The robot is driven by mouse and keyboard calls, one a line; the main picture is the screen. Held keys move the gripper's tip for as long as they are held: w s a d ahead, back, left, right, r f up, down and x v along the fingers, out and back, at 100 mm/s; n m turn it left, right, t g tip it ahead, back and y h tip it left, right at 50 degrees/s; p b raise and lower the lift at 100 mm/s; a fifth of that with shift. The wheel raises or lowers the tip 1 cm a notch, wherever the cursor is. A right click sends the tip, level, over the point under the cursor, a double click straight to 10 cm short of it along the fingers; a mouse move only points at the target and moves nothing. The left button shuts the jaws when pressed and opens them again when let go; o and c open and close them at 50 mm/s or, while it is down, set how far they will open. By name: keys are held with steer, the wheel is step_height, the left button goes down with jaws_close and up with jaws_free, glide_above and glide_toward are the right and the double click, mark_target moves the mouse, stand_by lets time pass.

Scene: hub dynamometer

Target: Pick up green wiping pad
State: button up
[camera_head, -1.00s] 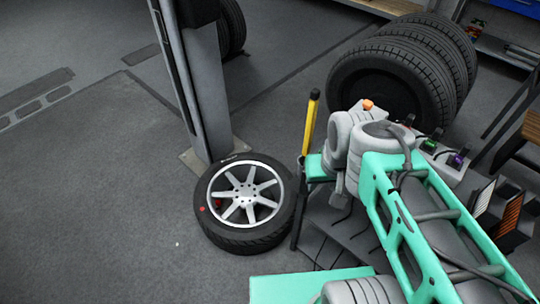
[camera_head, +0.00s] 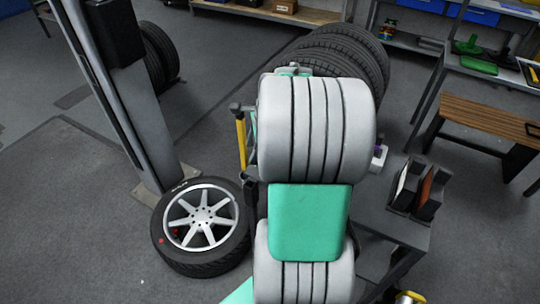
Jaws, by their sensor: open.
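A flat green piece that looks like the wiping pad (camera_head: 478,66) lies on the grey bench (camera_head: 508,75) at the upper right. It is small in this view. Another green item (camera_head: 469,45), perhaps a brush or tool, lies just behind it. My arm, grey ridged sleeves with a green link, fills the middle of the picture. My gripper does not show; the arm hides that area. The pad is well to the right of my arm, with a clear gap.
A wheel with a silver rim (camera_head: 202,218) lies on the floor beside a grey lift post (camera_head: 128,105). Large tyres (camera_head: 345,50) stand behind my arm. A wooden-topped bench (camera_head: 490,118) stands at the right. A dark holder (camera_head: 418,190) with upright plates sits on a cart nearer me.

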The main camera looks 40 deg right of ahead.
steer(key=s+d+f+m, duration=0.2)
steer(key=d+m, duration=0.6)
steer(key=d, duration=0.2)
steer(key=shift+t, duration=0.4)
steer(key=x, duration=0.2)
steer(key=p+x, duration=0.1)
steer(key=x, duration=0.2)
steer(key=a+p+x, duration=0.1)
steer(key=x, duration=0.1)
steer(key=shift+w+f, duration=0.25)
steer(key=shift+w, duration=0.1)
jaws_close()
